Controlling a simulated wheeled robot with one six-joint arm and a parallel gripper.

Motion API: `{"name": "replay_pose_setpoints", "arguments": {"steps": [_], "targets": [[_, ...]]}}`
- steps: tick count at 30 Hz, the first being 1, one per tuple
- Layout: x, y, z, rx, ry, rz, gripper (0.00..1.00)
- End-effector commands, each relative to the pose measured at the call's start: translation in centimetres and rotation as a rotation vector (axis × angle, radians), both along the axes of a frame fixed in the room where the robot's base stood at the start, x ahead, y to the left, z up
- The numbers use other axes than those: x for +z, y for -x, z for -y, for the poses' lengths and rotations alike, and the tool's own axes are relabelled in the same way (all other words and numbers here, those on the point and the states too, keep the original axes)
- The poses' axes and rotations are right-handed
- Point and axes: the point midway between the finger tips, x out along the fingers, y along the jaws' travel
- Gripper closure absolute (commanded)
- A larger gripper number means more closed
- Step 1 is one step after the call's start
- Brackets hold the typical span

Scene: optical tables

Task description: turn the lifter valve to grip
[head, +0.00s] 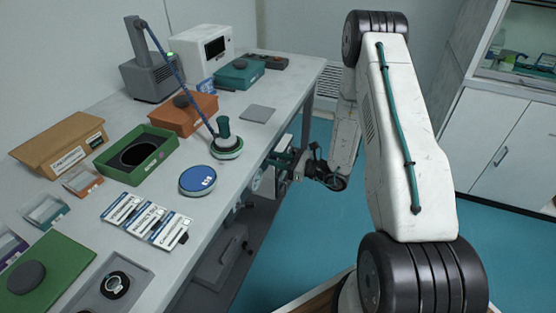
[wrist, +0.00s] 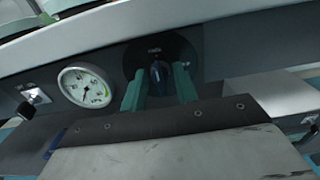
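The valve (wrist: 160,72) shows in the wrist view as a dark upright handle on a round black plate below the table top. A small label above it is too small to read. My gripper (wrist: 158,86) is open, with one teal finger on each side of the handle and visible gaps between. In the head view my gripper (head: 287,164) is at the table's front edge, and the valve is hidden there. The likely lifter (head: 227,146), a round green-and-white head with a dark green handle and a blue hose, stands on the table.
A round pressure gauge (wrist: 86,87) is left of the valve, with a small switch plate (wrist: 34,95) beyond it. The table edge (wrist: 150,30) runs just above my fingers. A blue disc (head: 197,179) and a green tray (head: 137,153) lie on the table. The floor to the right is clear.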

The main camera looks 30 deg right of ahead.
Motion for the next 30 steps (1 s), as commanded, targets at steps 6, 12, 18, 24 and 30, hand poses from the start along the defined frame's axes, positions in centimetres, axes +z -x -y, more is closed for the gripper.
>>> {"name": "replay_pose_setpoints", "arguments": {"steps": [6, 12, 18, 24, 30], "targets": [[0.0, 0.02, 0.01, 0.0, 0.0, 0.0, 0.98], [0.0, 0.02, 0.02, 0.0, -0.001, -0.001, 1.0], [0.01, 0.02, 0.03, 0.0, -0.022, -0.019, 1.0], [0.01, -0.01, 0.07, 0.0, -0.095, -0.079, 1.0], [0.0, -0.06, 0.13, 0.0, -0.222, -0.184, 1.0]]}}
